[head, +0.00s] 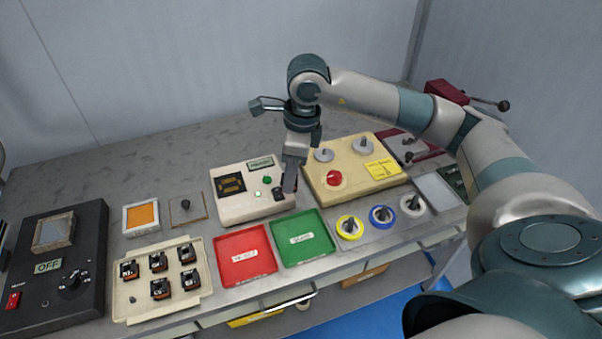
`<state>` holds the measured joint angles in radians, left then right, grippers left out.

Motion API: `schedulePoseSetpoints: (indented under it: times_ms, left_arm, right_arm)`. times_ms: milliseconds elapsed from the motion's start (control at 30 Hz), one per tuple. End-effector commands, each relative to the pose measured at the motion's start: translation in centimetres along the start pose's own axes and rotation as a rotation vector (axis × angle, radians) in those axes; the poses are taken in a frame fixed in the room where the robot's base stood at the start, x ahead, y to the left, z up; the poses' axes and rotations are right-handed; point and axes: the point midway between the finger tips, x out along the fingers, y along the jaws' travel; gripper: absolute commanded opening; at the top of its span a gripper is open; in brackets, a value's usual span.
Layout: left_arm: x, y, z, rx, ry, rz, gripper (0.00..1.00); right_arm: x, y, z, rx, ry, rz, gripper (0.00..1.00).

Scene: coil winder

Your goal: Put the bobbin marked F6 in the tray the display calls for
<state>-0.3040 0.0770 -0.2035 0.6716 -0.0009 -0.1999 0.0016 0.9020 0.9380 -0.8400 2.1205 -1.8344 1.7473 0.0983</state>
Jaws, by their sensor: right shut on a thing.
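My right gripper (290,180) points down over the front right corner of a white box with a dark display (231,184). The holder's front left place shows only a peg. A red tray (238,272) and a green tray (291,255) stand side by side, empty, with unreadable labels. My left gripper is out of view.
A black control box (92,292) with an OFF plate is at far left. A yellow box (352,190) with a red button and knobs stands right of the white box. Yellow, blue and white rings (381,214) sit front right. The back left of the bench is clear.

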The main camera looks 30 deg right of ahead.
Motion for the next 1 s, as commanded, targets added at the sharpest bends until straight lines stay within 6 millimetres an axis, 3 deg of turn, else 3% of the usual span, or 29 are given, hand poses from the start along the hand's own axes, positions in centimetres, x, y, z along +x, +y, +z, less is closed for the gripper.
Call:
schedulePoseSetpoints:
  times_ms: [1000]
  left_arm:
    - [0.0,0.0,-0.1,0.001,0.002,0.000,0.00]
  right_arm:
    - [-2.3,2.4,8.3,-1.941,0.004,0.293,0.03]
